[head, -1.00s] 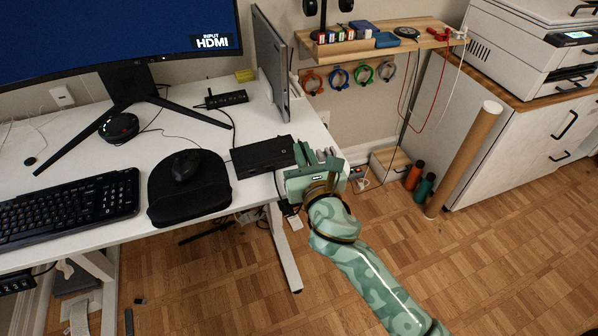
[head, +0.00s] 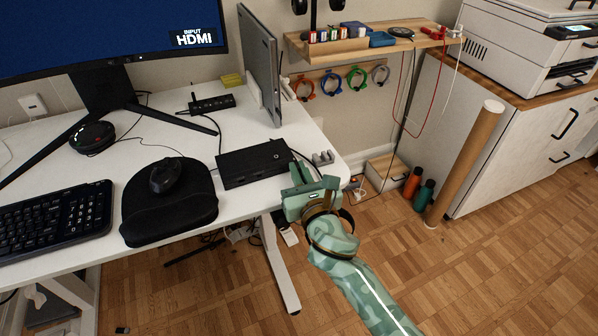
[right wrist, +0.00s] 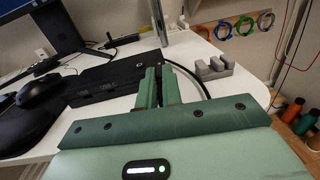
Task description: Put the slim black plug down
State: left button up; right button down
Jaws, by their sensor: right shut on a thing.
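My right gripper (head: 302,174) is at the desk's front right corner, beside the black dock box (head: 255,163). In the right wrist view, the gripper's green fingers (right wrist: 158,88) are close together, shut on the slim black plug. The plug itself is mostly hidden between the fingers. My left gripper is not in view.
The white desk (head: 300,135) has bare room behind the dock. A laptop (head: 258,65) stands upright further back. A mouse (head: 165,176) on a black pad and a keyboard (head: 55,222) lie to the left. A wooden shelf (head: 350,48) hangs behind.

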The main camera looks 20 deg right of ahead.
jog(key=c, duration=1.6)
grip_release()
jog(key=shift+f, duration=0.15)
jog(key=shift+o, duration=0.2)
jog(key=shift+s+r, duration=0.1)
jog(key=shift+r, duration=0.15)
jog(key=s, duration=0.4)
jog(key=s+p, duration=0.1)
jog(key=s, duration=0.3)
jog(key=s+p, duration=0.1)
jog(key=s, duration=0.3)
jog(key=shift+a, duration=0.25)
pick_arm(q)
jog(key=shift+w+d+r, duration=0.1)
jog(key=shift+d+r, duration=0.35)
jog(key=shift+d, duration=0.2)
pick_arm(e)
jog(key=shift+w, duration=0.1)
